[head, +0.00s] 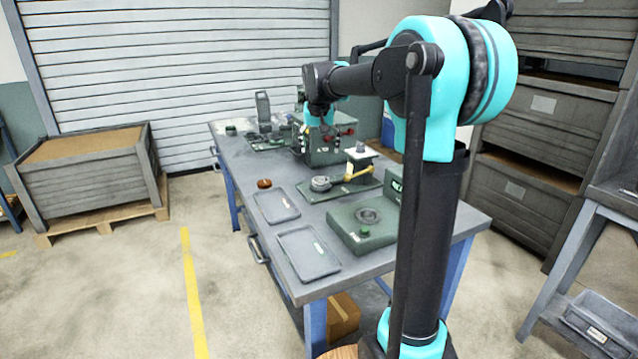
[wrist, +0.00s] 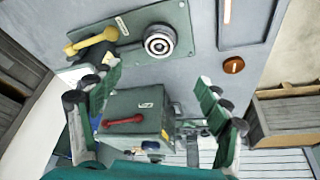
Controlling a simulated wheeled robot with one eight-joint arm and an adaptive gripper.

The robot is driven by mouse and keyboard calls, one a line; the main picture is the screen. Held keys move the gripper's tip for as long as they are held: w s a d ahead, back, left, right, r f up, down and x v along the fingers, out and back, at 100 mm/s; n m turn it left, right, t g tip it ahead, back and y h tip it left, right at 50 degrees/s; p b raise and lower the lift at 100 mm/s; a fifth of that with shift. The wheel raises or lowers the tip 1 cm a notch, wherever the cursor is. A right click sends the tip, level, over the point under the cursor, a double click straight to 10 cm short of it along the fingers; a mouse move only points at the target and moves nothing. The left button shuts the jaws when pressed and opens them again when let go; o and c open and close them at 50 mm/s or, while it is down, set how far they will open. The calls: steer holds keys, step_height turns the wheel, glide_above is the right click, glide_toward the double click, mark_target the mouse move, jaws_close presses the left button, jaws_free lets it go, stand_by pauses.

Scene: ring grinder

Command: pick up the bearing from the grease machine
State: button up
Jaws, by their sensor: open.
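My gripper (head: 320,145) hangs over the far half of the workbench, in front of the green box with red knobs (head: 348,133). In the wrist view my gripper's (wrist: 158,80) two green fingers are spread wide, with nothing between the tips. The green box with a red handle (wrist: 140,108) shows beyond and between them. A round grey ring part (head: 320,183) sits on a green base plate with a yellow lever (head: 357,172); it also shows in the wrist view (wrist: 158,41), upper middle, apart from the fingers. I cannot tell for sure which machine is the grease machine or whether this ring is the bearing.
A green unit with a round recess (head: 367,215) stands at the near end of the workbench (head: 384,262). Two grey trays (head: 308,253) (head: 276,206) lie along the left edge, and a small orange-brown disc (head: 264,183) lies beyond them. Smaller equipment (head: 264,110) stands at the far end.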

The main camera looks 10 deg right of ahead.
glide_toward(321, 180)
steer(key=x, duration=0.3)
steer(key=shift+s+a, duration=0.1)
steer(key=shift+s, duration=0.1)
steer(key=shift+x, duration=2.65)
steer(key=shift+w, duration=0.1)
steer(key=shift+c, duration=0.3)
steer(key=c, duration=1.4)
steer(key=shift+r, duration=0.1)
